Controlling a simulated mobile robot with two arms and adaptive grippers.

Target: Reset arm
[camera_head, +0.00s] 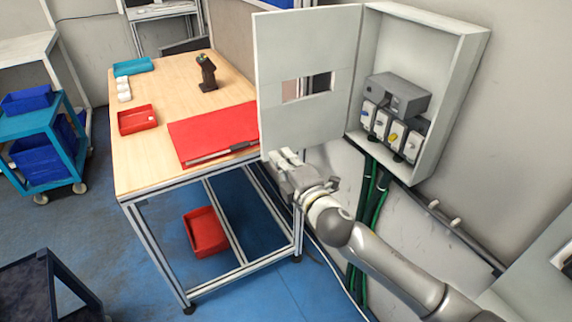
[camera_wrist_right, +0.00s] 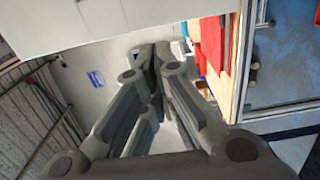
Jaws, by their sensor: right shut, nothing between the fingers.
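My right arm (camera_head: 385,265) reaches in from the lower right of the head view. Its gripper (camera_head: 284,158) is just below the open cabinet door (camera_head: 300,75), by the table's right front corner. In the right wrist view the two fingers (camera_wrist_right: 160,52) are together at the tips, and I see nothing held between them. The tips are partly hidden by the door's lower edge in the head view. My left gripper is in no view.
The wooden table (camera_head: 165,95) holds a red mat (camera_head: 215,130), a red tray (camera_head: 137,119), a teal tray (camera_head: 133,66) and a dark scanner-like device (camera_head: 207,75). The open wall cabinet (camera_head: 455,60) stands right of the gripper. Green cables (camera_head: 376,205) hang below it.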

